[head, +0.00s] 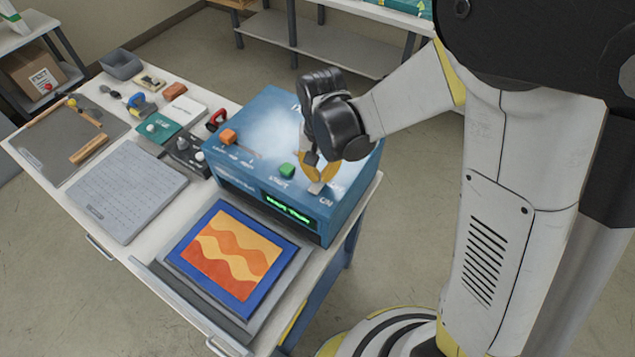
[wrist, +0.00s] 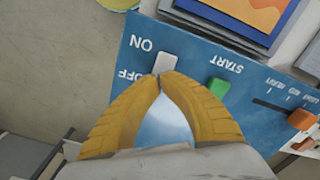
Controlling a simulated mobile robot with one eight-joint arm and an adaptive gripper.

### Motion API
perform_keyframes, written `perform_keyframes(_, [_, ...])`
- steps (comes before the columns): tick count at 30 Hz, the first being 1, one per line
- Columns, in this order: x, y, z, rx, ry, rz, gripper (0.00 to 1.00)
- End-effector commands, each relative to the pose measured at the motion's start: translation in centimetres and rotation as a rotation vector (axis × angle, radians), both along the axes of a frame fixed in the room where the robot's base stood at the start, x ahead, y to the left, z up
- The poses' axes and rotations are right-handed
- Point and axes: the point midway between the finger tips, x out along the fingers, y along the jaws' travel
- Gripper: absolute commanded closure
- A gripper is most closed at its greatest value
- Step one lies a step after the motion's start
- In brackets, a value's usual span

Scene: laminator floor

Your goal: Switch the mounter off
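The mounter (head: 262,130) is a blue box machine at the table's right end, with a lit green display (head: 290,208). Its white switch (head: 316,187) also shows in the wrist view (wrist: 166,63), beside the ON label (wrist: 141,45) and on the ON side. The OFF label (wrist: 128,75) is partly hidden by a finger. My gripper (head: 318,182) points down at the switch. In the wrist view its yellow fingertips (wrist: 165,77) meet at the switch's OFF-side end. The fingers look shut; whether they touch the switch is unclear.
A green START button (head: 287,171) and an orange slider knob (head: 228,136) stand up from the same panel. A framed orange wave picture (head: 235,250) lies in front of the mounter. A grey board (head: 125,190) and small tools cover the table's left.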

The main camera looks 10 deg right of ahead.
Motion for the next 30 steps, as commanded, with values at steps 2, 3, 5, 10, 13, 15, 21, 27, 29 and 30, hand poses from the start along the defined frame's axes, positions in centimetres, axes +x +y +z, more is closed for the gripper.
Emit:
perform_keyframes(2, [0.0,0.0,-0.2,0.000,0.000,0.000,1.00])
perform_keyframes(3, [0.0,0.0,-0.2,0.000,0.000,0.000,1.00])
perform_keyframes(5, [0.0,0.0,-0.3,0.000,0.000,0.000,1.00])
perform_keyframes(10, [0.0,0.0,-0.6,0.000,0.000,0.000,1.00])
perform_keyframes(13, [0.0,0.0,-0.7,0.000,0.000,0.000,1.00])
perform_keyframes(15, [0.0,0.0,-0.8,0.000,0.000,0.000,1.00])
perform_keyframes(21, [0.0,0.0,-1.1,0.000,0.000,0.000,1.00])
perform_keyframes(27, [0.0,0.0,-1.1,0.000,0.000,0.000,1.00])
perform_keyframes(29, [0.0,0.0,-0.9,0.000,0.000,0.000,1.00])
perform_keyframes(30, [0.0,0.0,-0.7,0.000,0.000,0.000,1.00])
